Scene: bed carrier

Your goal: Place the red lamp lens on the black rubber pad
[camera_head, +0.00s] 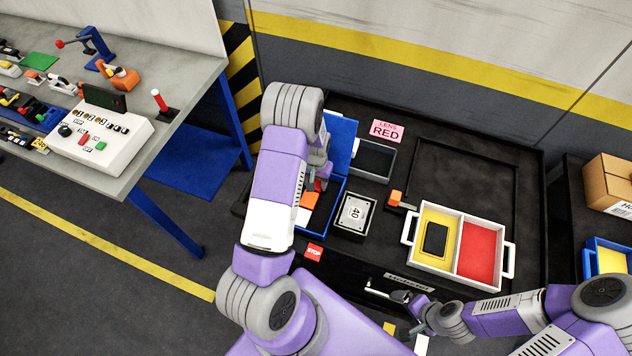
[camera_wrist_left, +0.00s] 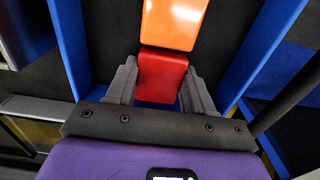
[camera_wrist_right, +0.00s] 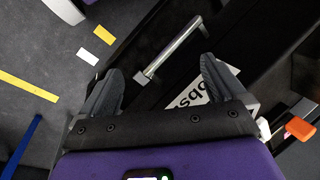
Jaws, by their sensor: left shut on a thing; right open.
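My left gripper (camera_head: 319,178) is down inside the blue bin (camera_head: 336,220). It is shut on the red lamp lens (camera_wrist_left: 160,78), which sits between its fingers in the left wrist view. The lens shows only as a small red bit in the head view (camera_head: 318,186), mostly hidden by the gripper. A flat black rounded piece (camera_head: 436,240) lies in the yellow compartment of a white two-part tray (camera_head: 458,210); I cannot tell for sure that it is the rubber pad. My right gripper (camera_wrist_right: 158,88) is open and empty near a metal drawer handle (camera_wrist_right: 168,52).
An orange block (camera_wrist_left: 172,22) lies just beyond the lens in the bin. The recessed black area (camera_head: 465,170) behind the tray is clear.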

